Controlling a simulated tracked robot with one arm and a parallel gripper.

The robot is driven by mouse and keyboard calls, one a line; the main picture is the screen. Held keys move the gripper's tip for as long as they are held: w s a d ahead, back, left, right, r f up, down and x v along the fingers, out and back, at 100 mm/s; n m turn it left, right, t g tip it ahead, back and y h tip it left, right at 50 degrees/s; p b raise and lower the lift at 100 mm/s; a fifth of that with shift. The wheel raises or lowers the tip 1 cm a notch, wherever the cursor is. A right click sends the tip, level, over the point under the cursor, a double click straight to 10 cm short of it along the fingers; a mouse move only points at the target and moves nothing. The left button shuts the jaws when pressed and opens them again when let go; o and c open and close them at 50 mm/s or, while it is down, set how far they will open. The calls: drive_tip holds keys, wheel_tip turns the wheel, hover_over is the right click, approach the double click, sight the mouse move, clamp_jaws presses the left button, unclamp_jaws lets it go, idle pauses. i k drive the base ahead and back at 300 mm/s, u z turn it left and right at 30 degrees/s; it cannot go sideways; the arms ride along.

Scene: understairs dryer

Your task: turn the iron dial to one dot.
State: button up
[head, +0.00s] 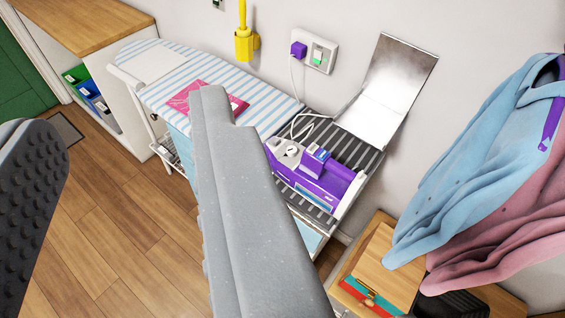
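The iron (345,184) is a purple and white unit lying on a dark slatted rack at the end of the ironing board. A small round white knob, which looks like the dial (292,151), sits on its left part. Its dot marks are too small to read. My gripper (125,115) is open and empty, with one ridged grey finger at the left edge and the other large in the middle. The middle finger covers part of the board and stands in front of the iron's left side, nearer the camera. Nothing touches the dial that I can see.
The striped ironing board (160,75) carries a pink packet (183,97). A silver plate (390,85) leans upright behind the rack. A white cord runs to a purple plug (298,49) at the wall socket. Blue and pink garments (470,170) hang at right above a wooden box (385,270).

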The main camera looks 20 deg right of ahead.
sight(291, 151)
drive_tip(key=z, duration=0.15)
drive_tip(key=i, duration=0.9)
drive_tip(key=u, duration=0.1)
